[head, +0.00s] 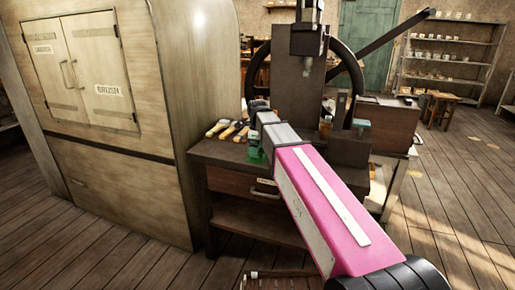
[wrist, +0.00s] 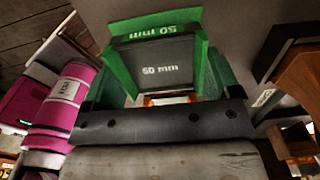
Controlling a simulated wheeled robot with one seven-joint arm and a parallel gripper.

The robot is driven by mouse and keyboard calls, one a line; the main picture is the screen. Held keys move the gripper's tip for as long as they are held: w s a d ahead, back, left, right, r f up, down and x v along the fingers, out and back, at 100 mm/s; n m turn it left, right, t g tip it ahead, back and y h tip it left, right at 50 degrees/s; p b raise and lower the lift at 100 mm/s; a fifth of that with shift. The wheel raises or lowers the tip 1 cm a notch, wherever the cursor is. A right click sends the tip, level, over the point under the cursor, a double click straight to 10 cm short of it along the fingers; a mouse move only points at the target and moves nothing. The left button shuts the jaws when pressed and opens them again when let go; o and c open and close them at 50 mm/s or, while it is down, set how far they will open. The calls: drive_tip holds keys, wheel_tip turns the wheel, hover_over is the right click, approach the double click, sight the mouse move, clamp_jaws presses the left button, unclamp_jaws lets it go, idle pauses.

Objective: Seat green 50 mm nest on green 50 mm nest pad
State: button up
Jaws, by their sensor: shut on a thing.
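The dark press frame (head: 301,88) with its handwheel (head: 347,62) and long lever stands right of my gripper. Brushes or hand tools (head: 228,129) lie on the bench (head: 212,153) to the left. A large cabinet (head: 95,75) stands close on the left.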

drive_tip(key=shift+f, duration=0.75)
drive_tip(key=o, duration=1)
drive_tip(key=shift+o, duration=0.2)
wheel_tip(320, 180, up, 11)
drive_tip(key=shift+f, duration=0.15)
